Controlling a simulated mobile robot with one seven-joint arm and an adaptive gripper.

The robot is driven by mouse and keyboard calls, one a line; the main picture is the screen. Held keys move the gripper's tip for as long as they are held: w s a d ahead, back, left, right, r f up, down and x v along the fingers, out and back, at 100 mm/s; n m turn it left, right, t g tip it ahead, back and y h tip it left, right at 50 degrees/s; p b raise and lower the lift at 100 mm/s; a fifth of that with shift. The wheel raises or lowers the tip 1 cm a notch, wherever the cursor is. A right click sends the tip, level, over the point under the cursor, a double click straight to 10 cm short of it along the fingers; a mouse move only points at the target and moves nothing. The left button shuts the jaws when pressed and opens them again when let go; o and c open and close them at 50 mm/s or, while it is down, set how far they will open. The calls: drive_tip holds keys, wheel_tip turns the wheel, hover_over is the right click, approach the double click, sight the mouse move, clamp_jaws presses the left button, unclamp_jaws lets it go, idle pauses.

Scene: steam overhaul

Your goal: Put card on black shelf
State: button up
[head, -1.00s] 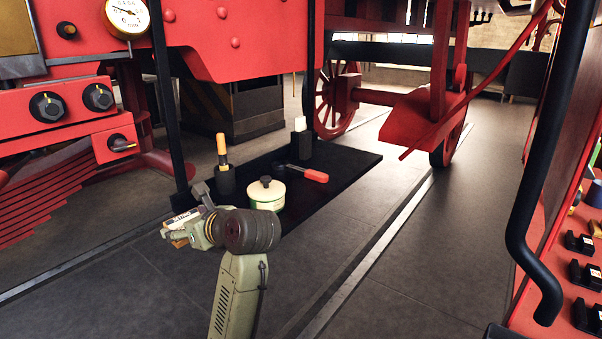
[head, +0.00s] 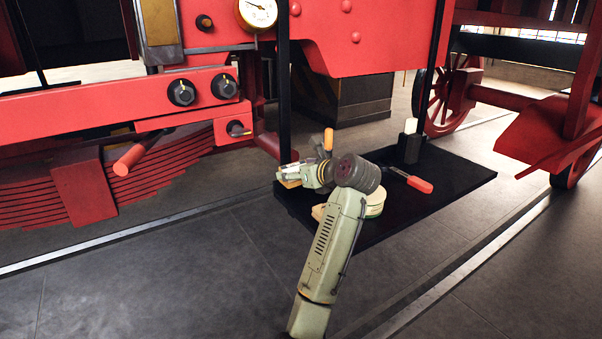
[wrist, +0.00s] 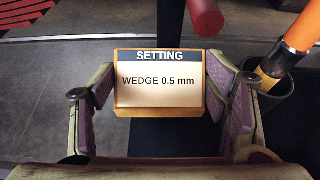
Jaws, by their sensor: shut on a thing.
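The card (wrist: 160,88) is a white plate in a tan frame, reading "SETTING" and "WEDGE 0.5 mm". My gripper (head: 288,175) is shut on it, with a padded finger at each side of the card in the wrist view. In the head view the card is small and its print cannot be read. The black shelf (head: 452,178) is a low flat board on the right of my arm. My gripper is above its left end in the picture. My arm hides part of the shelf.
On the shelf are a cream pot (head: 376,204), mostly hidden by my arm, a red-handled tool (head: 418,184), and a black block (head: 408,148) holding a white piece. An orange-handled tool (wrist: 300,32) stands in a black cup (wrist: 272,100) right of the card. A black post (head: 284,90) rises behind my gripper.

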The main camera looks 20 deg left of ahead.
sight(300, 194)
drive_tip(key=shift+w+a, duration=0.15)
drive_tip(key=shift+w, duration=0.95)
drive_tip(key=shift+w+f, duration=0.1)
drive_tip(key=shift+f, duration=0.05)
drive_tip(key=shift+f+p, duration=0.85)
drive_tip(key=shift+f, duration=0.8)
drive_tip(key=shift+f, duration=0.1)
drive_tip(key=shift+f, duration=0.5)
drive_tip(key=o, duration=1.2)
drive_tip(key=shift+c, duration=0.2)
